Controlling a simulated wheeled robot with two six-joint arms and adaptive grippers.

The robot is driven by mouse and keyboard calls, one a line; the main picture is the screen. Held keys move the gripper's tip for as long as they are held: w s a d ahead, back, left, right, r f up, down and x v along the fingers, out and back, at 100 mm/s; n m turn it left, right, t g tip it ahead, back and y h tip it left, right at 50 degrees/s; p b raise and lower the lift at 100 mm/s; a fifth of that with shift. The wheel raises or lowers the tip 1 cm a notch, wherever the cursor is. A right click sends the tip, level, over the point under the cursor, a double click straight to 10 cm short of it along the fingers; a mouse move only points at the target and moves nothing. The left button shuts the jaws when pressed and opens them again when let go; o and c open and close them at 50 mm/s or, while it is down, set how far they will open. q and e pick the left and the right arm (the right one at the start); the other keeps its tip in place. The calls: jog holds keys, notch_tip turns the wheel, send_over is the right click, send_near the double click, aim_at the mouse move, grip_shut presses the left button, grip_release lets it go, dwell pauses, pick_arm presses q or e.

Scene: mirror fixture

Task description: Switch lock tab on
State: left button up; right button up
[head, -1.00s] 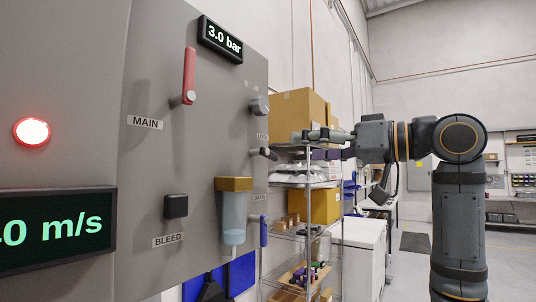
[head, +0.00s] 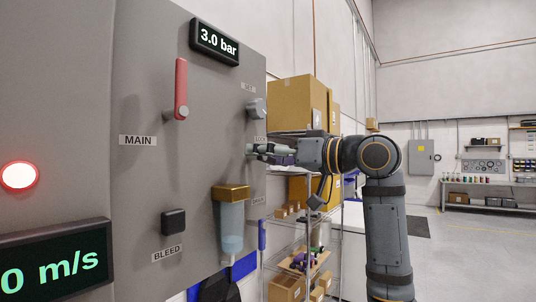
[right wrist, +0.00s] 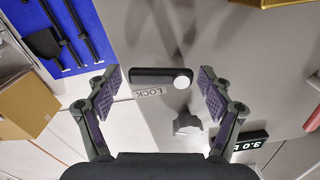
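The lock tab (right wrist: 150,76) is a short black lever with a round light pivot at one end. In the right wrist view it lies level across the picture, just above the LOCK label (right wrist: 150,93). My right gripper (right wrist: 162,88) is open, with one purple-padded finger on each side of the tab's ends. The pads look apart from the tab; contact cannot be told. In the head view my right gripper (head: 262,150) is at the panel's right edge by the LOCK label (head: 260,139) and mostly hides the tab. My left gripper is out of view.
The grey panel (head: 150,90) also carries a red MAIN lever (head: 181,85), a black BLEED knob (head: 174,222), a filter bowl (head: 230,225) and a grey knob (head: 257,108) above the lock tab. A shelf with boxes (head: 297,100) stands behind my right arm.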

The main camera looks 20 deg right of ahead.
jog(key=c, duration=1.1)
jog(key=shift+o, duration=0.2)
jog(key=shift+a+r+n, duration=0.1)
jog(key=shift+r+n, duration=0.1)
jog(key=shift+n, duration=0.6)
jog(key=shift+n+p, duration=0.3)
jog(key=shift+n, duration=0.4)
jog(key=o, duration=1.2)
jog(key=shift+c, duration=0.2)
